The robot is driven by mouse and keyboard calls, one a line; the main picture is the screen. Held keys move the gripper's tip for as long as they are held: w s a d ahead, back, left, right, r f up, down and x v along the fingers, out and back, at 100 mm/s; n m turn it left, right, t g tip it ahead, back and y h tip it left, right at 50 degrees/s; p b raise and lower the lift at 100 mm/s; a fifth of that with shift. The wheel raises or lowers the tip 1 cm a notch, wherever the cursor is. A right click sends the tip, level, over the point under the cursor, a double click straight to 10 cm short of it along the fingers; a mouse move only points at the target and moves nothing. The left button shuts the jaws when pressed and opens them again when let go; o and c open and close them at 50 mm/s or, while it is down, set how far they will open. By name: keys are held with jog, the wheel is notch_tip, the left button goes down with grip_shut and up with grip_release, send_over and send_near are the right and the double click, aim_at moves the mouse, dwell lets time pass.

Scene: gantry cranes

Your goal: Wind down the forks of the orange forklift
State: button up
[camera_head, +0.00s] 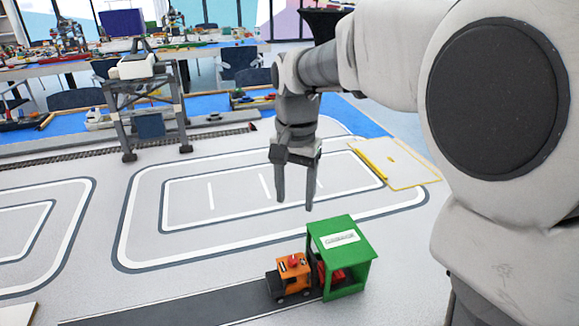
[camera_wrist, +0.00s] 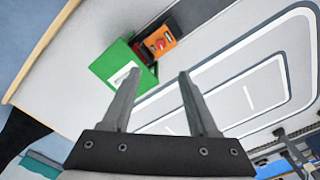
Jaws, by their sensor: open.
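The orange forklift (camera_head: 290,277) stands on the mat at the front, its right end at the opening of a green shelter (camera_head: 340,243) with a white label on its roof. A red part (camera_head: 293,260) shows on top of the forklift. The forks are not clearly visible; the shelter hides that end. In the wrist view the forklift (camera_wrist: 158,43) lies beyond the green shelter (camera_wrist: 122,68). My gripper (camera_head: 296,207) is open and empty, pointing down above the mat, behind and a little left of the shelter. Its two fingers also show in the wrist view (camera_wrist: 155,75).
A dark road strip (camera_head: 170,308) runs left from the forklift. A toy gantry crane (camera_head: 148,100) stands at the back left. A yellow-edged plate (camera_head: 395,162) lies at the right. The mat with white-lined lanes is largely clear around my gripper.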

aim_at(293, 258)
jog(key=f+b, duration=0.2)
jog(key=f, duration=0.7)
jog(key=f+b, duration=0.2)
jog(key=f, duration=0.7)
jog(key=shift+w+a, duration=0.1)
jog(key=shift+w, duration=0.1)
jog(key=shift+c, duration=0.3)
grip_shut()
